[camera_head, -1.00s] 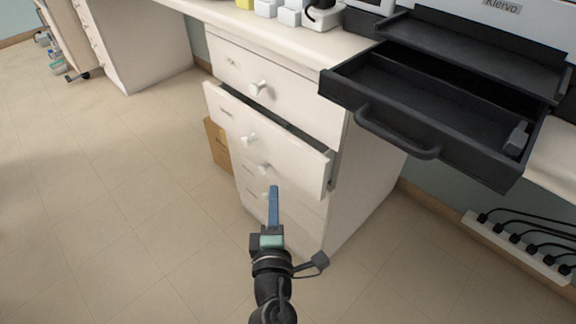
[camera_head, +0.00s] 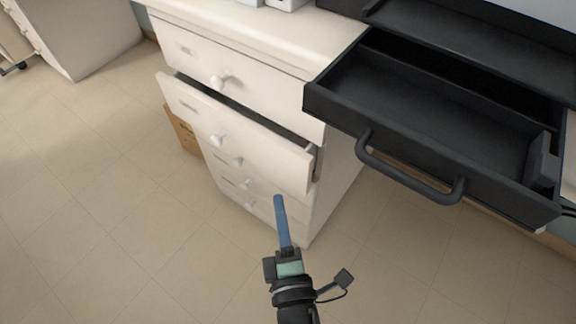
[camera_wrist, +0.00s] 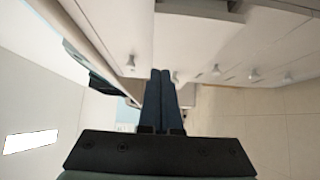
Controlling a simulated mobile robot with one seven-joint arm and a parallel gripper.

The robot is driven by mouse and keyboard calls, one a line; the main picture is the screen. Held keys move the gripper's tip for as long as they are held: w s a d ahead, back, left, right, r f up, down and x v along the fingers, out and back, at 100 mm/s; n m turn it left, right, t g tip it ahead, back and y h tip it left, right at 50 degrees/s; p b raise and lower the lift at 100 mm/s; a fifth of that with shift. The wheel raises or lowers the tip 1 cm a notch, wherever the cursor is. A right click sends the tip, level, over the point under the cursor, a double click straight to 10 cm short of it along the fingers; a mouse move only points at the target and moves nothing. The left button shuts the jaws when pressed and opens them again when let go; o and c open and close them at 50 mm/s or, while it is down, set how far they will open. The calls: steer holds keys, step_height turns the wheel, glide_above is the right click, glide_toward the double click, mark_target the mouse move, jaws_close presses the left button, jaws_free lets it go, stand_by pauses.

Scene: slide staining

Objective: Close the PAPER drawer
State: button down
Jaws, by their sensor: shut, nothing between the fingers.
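Two drawers stand open in the head view. One is the second white drawer (camera_head: 240,137) of the cabinet, pulled out partway, with a round knob (camera_head: 217,140). The other is a wide black drawer (camera_head: 440,162) at the right, pulled far out, with a bar handle (camera_head: 412,174) on its front. The small labels are too blurred to read, so I cannot tell which is marked PAPER. My gripper (camera_head: 279,200) is shut and empty, its blue fingers below the white drawer's front and left of the black handle, apparently touching neither. The wrist view shows the shut fingers (camera_wrist: 160,75) and white drawer fronts with knobs.
The white cabinet (camera_head: 335,190) has closed drawers above and below the open one. A brown box (camera_head: 184,132) sits on the floor behind its left side. Another white cabinet (camera_head: 85,35) stands far left. The tiled floor (camera_head: 110,220) at left is clear.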

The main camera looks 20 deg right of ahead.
mark_target(285, 153)
steer(key=w+d, duration=0.1)
steer(key=w, duration=0.1)
steer(key=w+d+p, duration=0.1)
steer(key=w, duration=0.1)
steer(key=w+d, duration=0.1)
steer(key=w, duration=0.2)
steer(key=shift+d+r+p, duration=0.1)
steer(key=shift+p, duration=0.3)
steer(key=shift+w+d, duration=0.35)
steer(key=shift+d, duration=0.1)
